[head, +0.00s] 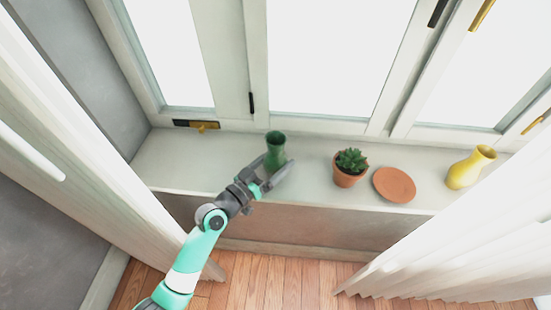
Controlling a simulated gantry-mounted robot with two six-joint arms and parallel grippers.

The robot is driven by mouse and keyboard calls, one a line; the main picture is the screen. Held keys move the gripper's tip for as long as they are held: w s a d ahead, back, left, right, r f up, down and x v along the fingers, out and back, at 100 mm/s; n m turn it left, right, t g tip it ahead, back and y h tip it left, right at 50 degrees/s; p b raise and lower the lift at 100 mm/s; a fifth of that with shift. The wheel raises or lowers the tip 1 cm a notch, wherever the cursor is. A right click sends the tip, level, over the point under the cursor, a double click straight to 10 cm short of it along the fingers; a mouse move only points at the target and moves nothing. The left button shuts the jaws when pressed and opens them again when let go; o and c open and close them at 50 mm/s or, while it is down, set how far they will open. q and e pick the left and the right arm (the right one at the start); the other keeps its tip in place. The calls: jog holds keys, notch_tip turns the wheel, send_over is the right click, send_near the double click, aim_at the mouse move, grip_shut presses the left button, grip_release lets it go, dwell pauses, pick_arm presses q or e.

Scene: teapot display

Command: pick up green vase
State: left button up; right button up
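The green vase (276,147) stands upright on the pale window sill (205,165) in the head view, left of the potted plant. My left gripper (274,168) reaches up to it from the front left. Its two fingers lie on either side of the vase's lower body, and part of the vase's base is hidden by the near finger. I cannot tell whether the fingers press on the vase or are just around it. My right gripper is not in view.
A small succulent in a terracotta pot (349,174) stands right of the vase, then a terracotta saucer (394,185) and a yellow vase (470,168). The window (330,60) is behind. White curtains (470,250) hang at both sides. The sill left of the vase is clear.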

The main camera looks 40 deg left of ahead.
aim_at(280, 147)
pick_arm(q)
jog(key=shift+r, duration=0.1)
grip_shut()
jog(key=r+p, duration=0.1)
jog(key=r, duration=0.1)
jog(key=r+p, duration=0.2)
jog(key=shift+s+d+r, duration=0.15)
jog(key=shift+s+r, duration=0.05)
jog(key=shift+r, duration=0.1)
jog(key=r+p, duration=0.1)
jog(key=s+d+r+p, duration=0.1)
jog(key=r+p, duration=0.1)
jog(key=s+d+r+p, duration=0.1)
jog(key=shift+s+d+r, duration=0.15)
jog(key=shift+s+r, duration=0.05)
jog(key=shift+s, duration=0.05)
jog(key=s+d+r+p, duration=0.4)
jog(key=s+d+p, duration=0.1)
jog(key=s+d, duration=0.1)
jog(key=shift+s+d, duration=0.4)
jog(key=shift+s, duration=0.4)
